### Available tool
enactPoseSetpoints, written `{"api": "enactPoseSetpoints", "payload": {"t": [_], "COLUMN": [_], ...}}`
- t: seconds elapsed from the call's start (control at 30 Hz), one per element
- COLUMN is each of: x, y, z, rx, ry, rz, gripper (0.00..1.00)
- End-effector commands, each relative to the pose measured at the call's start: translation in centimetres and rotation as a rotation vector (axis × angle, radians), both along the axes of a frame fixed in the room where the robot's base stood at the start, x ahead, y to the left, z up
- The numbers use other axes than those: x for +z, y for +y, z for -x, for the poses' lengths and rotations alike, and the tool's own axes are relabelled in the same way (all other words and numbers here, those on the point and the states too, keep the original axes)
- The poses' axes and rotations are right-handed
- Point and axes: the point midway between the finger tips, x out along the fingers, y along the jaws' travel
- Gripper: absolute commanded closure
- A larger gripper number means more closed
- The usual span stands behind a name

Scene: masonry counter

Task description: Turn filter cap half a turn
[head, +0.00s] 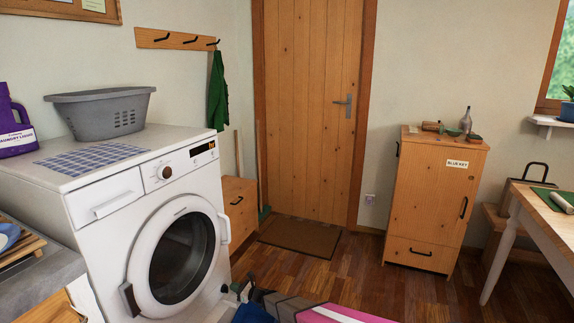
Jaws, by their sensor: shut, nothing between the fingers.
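The white washing machine (95,205) stands at the left, its round door (180,258) closed. A small dark spot (224,288) low on its front, right of the door, may be the filter cap; it is too small to tell its turn. My gripper (238,287) seems to be the small dark shape at the bottom centre, close to that spot. It is shut with nothing held. I cannot tell whether it touches the machine. The lowest part of the machine's front is cut off by the frame.
A grey basket (103,110), a checked cloth (93,157) and a purple laundry bottle (13,125) are on the machine. A low wooden cabinet (238,208) stands behind it. A labelled cabinet (430,205) and table (540,212) are at right.

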Motion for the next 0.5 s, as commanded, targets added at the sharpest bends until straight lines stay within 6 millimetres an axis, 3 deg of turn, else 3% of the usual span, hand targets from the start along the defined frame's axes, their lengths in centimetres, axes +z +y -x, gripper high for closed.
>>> {"api": "enactPoseSetpoints", "payload": {"t": [0.17, 0.5], "x": [0.1, -0.1], "y": [-1.7, -2.0], "z": [0.8, 1.0], "rx": [-0.002, -0.003], "ry": [0.000, 0.001], "rz": [0.003, 0.006], "gripper": [1.00, 1.00]}}
